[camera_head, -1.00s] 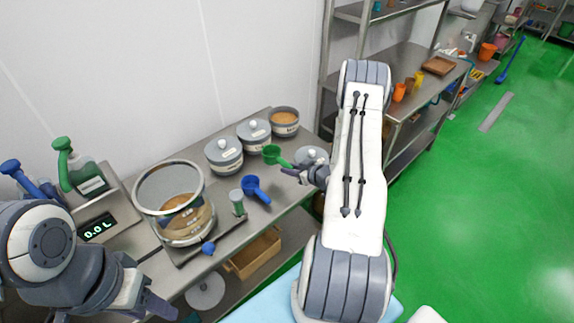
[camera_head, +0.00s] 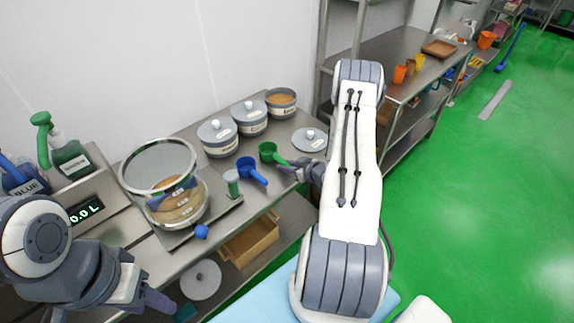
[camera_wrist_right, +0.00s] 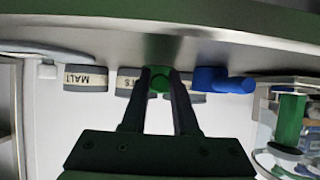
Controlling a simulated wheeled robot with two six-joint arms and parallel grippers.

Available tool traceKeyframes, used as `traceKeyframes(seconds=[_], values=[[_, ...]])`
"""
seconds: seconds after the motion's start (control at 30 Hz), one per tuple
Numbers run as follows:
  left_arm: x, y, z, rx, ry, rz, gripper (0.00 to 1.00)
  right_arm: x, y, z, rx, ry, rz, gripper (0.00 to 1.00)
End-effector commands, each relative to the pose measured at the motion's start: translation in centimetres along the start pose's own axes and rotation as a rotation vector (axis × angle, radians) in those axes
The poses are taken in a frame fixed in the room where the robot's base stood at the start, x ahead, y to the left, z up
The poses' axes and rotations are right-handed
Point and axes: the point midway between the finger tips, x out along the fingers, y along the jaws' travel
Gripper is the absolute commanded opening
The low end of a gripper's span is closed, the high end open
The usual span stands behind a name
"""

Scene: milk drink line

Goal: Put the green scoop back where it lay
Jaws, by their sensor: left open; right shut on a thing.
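The green scoop (camera_head: 268,151) is at the far part of the steel table, its handle pointing right to my right gripper (camera_head: 292,168). My right gripper is shut on that handle. In the right wrist view the green scoop (camera_wrist_right: 160,80) shows between the fingertips (camera_wrist_right: 161,76), close to the tabletop; I cannot tell if it touches. A blue scoop (camera_head: 250,168) lies just left of and nearer than the green one. My left gripper (camera_head: 160,303) is open and empty at the table's front edge, lower left.
Lidded canisters (camera_head: 218,138) and an open jar (camera_head: 281,102) stand behind the scoops. A loose lid (camera_head: 310,140) lies to the right. The glass vessel (camera_head: 160,180) and green bottle (camera_head: 68,155) stand left. A wooden box (camera_head: 250,242) is on the lower shelf.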

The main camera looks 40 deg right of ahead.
Motion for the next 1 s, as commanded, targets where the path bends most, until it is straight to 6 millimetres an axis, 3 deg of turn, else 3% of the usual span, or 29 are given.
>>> traceKeyframes(seconds=[0.3,0.33,0.4,0.63,0.67,0.73,0.77,1.0], values=[[0.2,-0.01,0.01,0.0,0.0,0.0,0.5,0.1,0.03,0.2,0.0,0.0,0.0,0.0],[0.2,-0.01,0.01,0.0,0.0,0.0,0.5,0.1,0.03,0.21,0.0,0.0,0.0,0.36],[0.2,-0.01,0.01,0.0,0.0,0.0,0.5,0.1,0.03,0.21,0.0,0.0,0.0,0.62],[0.21,-0.01,0.01,0.0,0.0,0.0,0.5,0.11,0.02,0.22,0.0,0.0,0.0,0.63],[0.21,-0.01,0.01,0.0,0.0,0.0,0.5,0.11,0.01,0.24,0.0,0.0,0.0,0.71],[0.21,-0.01,0.01,0.0,0.0,0.0,0.5,0.11,0.01,0.24,0.0,0.0,0.0,0.97],[0.21,-0.01,0.01,0.0,0.0,0.0,0.5,0.11,0.0,0.24,0.0,-0.001,0.0,1.0],[0.21,-0.01,0.01,0.0,0.0,0.0,0.5,0.11,0.0,0.23,0.0,0.0,0.0,1.0]])
